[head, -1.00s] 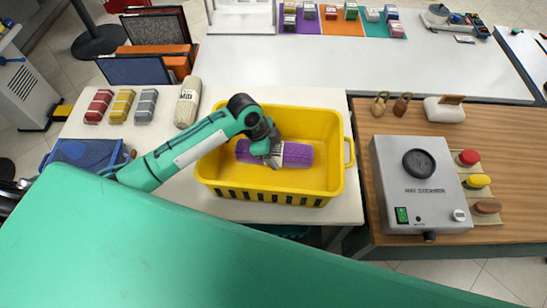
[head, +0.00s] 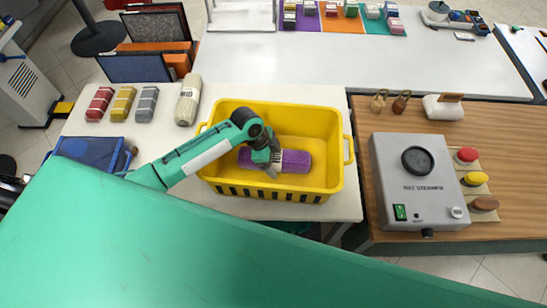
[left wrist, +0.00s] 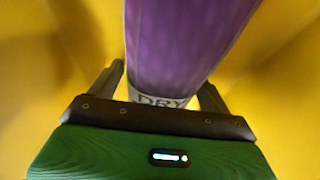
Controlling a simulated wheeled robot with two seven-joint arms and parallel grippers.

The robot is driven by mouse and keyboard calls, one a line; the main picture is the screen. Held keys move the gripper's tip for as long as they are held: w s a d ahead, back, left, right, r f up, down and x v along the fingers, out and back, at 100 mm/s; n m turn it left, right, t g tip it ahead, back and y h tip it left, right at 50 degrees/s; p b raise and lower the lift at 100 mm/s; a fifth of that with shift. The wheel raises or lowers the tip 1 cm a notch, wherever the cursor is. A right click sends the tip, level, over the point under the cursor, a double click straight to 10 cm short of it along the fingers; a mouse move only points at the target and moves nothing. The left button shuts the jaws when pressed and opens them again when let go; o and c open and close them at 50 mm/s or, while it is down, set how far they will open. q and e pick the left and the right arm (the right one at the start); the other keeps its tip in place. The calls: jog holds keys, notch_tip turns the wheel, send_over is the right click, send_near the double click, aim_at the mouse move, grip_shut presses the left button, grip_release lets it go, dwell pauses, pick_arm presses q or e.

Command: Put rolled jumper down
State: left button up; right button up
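The rolled jumper (head: 294,160) is a purple roll with a pale label around it. It lies lengthwise left to right inside the yellow crate (head: 225,188), low near its floor. My left gripper (head: 272,170) reaches into the crate from above, at the left part of the roll. In the left wrist view the purple roll (left wrist: 185,45) runs between the two fingers (left wrist: 164,82), which sit close against its sides, with its "DRY" label near the palm. The underside of the roll is hidden, so contact with the floor cannot be told. My right gripper is not in view.
Red, yellow and grey folded bundles (head: 123,104) and a cream roll (head: 188,99) lie behind the crate to the left. A blue basket (head: 90,152) is at the left. A grey control box (head: 418,182) stands right of the crate. The crate's right half has free room.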

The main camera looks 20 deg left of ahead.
pick_arm(q)
jog(key=shift+r, duration=0.25)
jog(key=shift+a+r, duration=0.1)
jog(key=shift+r, duration=0.15)
jog(key=b+v, duration=0.2)
jog(key=v, duration=0.9)
jog(key=shift+r, duration=0.2)
